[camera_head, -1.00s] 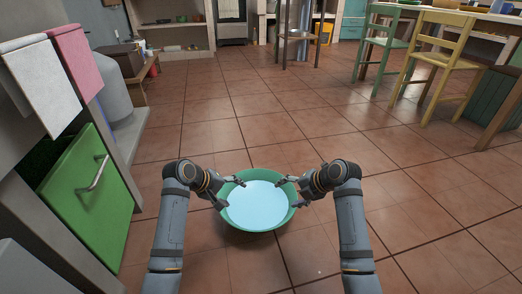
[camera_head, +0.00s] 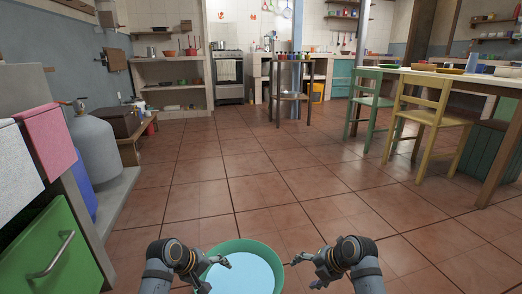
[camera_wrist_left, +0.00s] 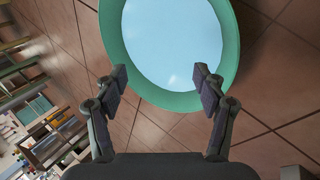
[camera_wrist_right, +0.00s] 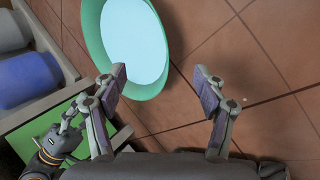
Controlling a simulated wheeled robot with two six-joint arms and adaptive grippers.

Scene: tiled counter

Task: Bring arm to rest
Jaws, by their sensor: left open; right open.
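A green basin (camera_head: 240,246) with a pale blue inside is at the bottom middle of the head view, partly cut off by the lower edge. My left gripper (camera_head: 216,272) is open at the basin's left side. In the left wrist view, its spread fingers (camera_wrist_left: 158,82) point at the basin's rim (camera_wrist_left: 175,101), with nothing held; contact is unclear. My right gripper (camera_head: 303,270) is open and empty, to the right of the basin. In the right wrist view, the basin (camera_wrist_right: 153,90) lies beyond the left finger of the right gripper (camera_wrist_right: 160,75), with floor between the fingers.
A green cabinet door (camera_head: 45,250) with draped towels (camera_head: 48,138) is at the left, with a grey gas cylinder (camera_head: 95,145) behind. A green chair (camera_head: 370,100) and a yellow chair (camera_head: 428,115) stand by a table at the right. The middle tiled floor is clear.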

